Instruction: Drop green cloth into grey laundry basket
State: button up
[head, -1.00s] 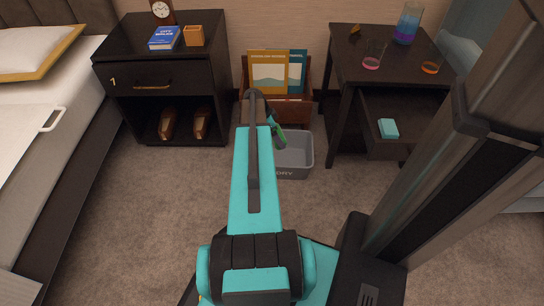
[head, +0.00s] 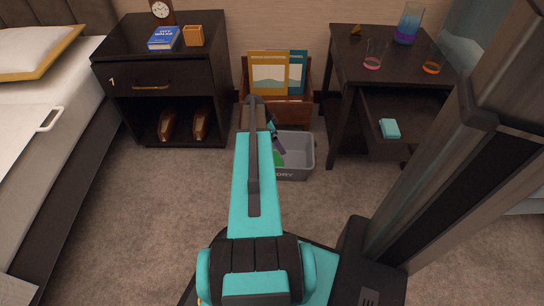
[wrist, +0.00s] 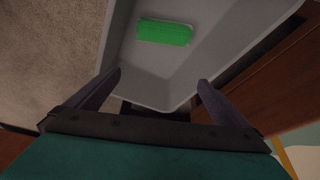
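The grey laundry basket (head: 299,156) stands on the carpet between the two dark tables, partly hidden by my arm in the head view. In the wrist view, the basket (wrist: 205,62) lies below my gripper. The green cloth (wrist: 165,32) lies on the basket's floor, apart from the fingers. A bit of the green cloth (head: 278,158) also shows in the head view beside my arm. My gripper (wrist: 160,82) is open and empty, with its fingers spread at the basket's near side in the wrist view.
A wooden rack (head: 294,110) with magazines stands right behind the basket. A dark nightstand (head: 205,75) is at the left and a dark side table (head: 345,95) with glasses at the right. Open carpet (head: 120,215) lies in front.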

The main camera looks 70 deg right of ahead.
jog(key=shift+r, duration=0.1)
jog(key=p+v, duration=0.4)
jog(key=v, duration=0.9)
jog(key=shift+w+a+r+p, duration=0.15)
jog(key=shift+r+p, duration=0.1)
jog(key=shift+p, duration=0.05)
dwell(0.4)
